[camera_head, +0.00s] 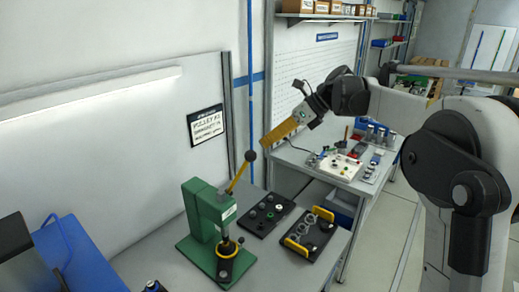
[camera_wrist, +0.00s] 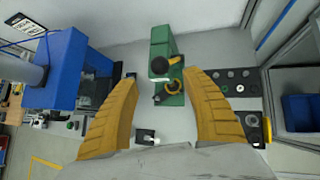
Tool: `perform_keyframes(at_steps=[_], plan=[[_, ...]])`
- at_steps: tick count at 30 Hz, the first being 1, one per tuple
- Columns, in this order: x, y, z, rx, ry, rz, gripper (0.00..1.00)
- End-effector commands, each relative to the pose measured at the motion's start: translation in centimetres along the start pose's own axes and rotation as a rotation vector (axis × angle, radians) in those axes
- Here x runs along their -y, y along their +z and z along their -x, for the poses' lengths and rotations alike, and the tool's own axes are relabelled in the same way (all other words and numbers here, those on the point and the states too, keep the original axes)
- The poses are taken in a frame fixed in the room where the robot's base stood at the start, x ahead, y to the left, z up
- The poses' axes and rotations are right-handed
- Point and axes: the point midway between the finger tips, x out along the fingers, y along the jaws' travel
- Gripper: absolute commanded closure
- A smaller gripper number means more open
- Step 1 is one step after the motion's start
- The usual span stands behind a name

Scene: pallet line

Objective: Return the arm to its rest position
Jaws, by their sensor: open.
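My gripper (camera_head: 267,143) shows in the head view at the end of my raised arm, up and to the right of a lever's black ball knob (camera_head: 250,155). In the wrist view its two yellow fingers are spread wide, with nothing held between them; my gripper (camera_wrist: 160,76) faces the green press (camera_wrist: 163,42). The black knob (camera_wrist: 159,66) shows between the fingertips, apart from both fingers. In the head view the green press (camera_head: 196,205) stands upright on the grey table, its yellow lever slanting up to the right. My arm reaches in from the right.
A black tray (camera_head: 243,222) with small round parts and another with yellow handles (camera_head: 330,218) lie right of the press. A blue machine (camera_wrist: 62,72) stands on the opposite side. A second table (camera_head: 318,171) with several parts stands behind. The wall is close behind the press.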

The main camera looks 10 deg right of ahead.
Motion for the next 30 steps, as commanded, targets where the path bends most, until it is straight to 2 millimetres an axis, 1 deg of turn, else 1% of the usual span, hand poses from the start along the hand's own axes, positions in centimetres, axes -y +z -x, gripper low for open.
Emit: perform_keyframes(at_steps=[1, 3, 6, 16, 19, 20, 23, 26, 27, 29, 30], plan=[[0.1, 0.0, 0.8, 0.001, -0.002, -0.002, 0.44], [0.0, 0.0, 1.4, 0.0, -0.001, -0.001, 0.44], [0.0, 0.0, 2.0, 0.0, 0.0, 0.001, 0.44], [-0.1, -0.1, 2.0, -0.001, -0.001, 0.006, 0.44], [-0.9, -1.0, 1.8, -0.018, -0.019, 0.07, 0.44], [-1.4, -1.5, 1.7, -0.028, -0.029, 0.109, 0.44], [-3.8, -4.5, 1.2, -0.085, -0.075, 0.313, 0.44], [-6.9, -8.8, 0.6, -0.176, -0.126, 0.597, 0.44], [-8.1, -10.7, 0.3, -0.217, -0.142, 0.717, 0.44], [-9.9, -13.8, -0.1, -0.285, -0.158, 0.9, 0.44], [-11.0, -15.9, -0.4, -0.334, -0.165, 1.022, 0.44]])
